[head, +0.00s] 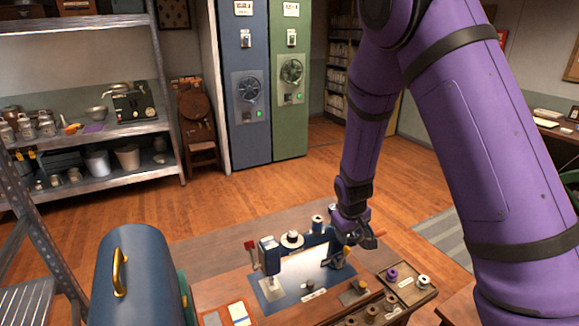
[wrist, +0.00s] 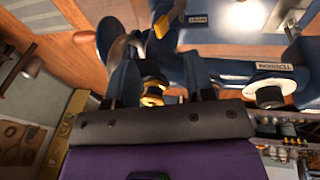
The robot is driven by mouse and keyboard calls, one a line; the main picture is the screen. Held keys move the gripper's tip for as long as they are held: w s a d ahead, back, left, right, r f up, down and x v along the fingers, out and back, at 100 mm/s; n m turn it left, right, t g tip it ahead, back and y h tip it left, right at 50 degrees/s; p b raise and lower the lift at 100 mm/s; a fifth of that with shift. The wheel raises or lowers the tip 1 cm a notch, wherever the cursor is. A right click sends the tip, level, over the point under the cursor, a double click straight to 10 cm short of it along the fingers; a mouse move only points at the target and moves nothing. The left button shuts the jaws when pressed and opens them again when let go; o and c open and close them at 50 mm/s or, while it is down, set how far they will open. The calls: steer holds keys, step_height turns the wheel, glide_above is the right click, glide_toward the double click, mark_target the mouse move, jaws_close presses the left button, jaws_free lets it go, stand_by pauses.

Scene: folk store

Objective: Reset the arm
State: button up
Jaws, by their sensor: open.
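My arm reaches down from the top right of the head view. My gripper (head: 364,242) is at the right side of a blue tabletop machine (head: 266,252), close above it; I cannot tell whether they touch. In the wrist view the fingers of my gripper (wrist: 160,78) are spread apart. A brass-coloured part shows between them, and I see nothing clearly held. Blue machine parts (wrist: 240,70), one labelled TENSION, fill the space just beyond the fingers.
The machine stands on a wooden bench (head: 208,290) with a tray (head: 409,291) of spools at right. A blue domed case (head: 140,275) with a brass handle is at front left. Metal shelves (head: 130,130) and blue and green cabinets stand behind. Wooden floor between is open.

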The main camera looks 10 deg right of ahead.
steer(key=s+d+r+m+t+y, duration=0.1)
steer(key=s+r, duration=0.4)
steer(key=r, duration=0.6)
steer(key=s+d+r+m+y, duration=0.1)
steer(key=s+r, duration=0.4)
steer(key=r, duration=0.6)
steer(key=s+d+r+m+t, duration=0.1)
steer(key=s+r, duration=0.5)
steer(key=s, duration=0.3)
steer(key=s+r, duration=0.5)
steer(key=s, duration=0.4)
steer(key=shift+s+d+r+m+t, duration=0.35)
steer(key=shift+s+r+m+t, duration=0.05)
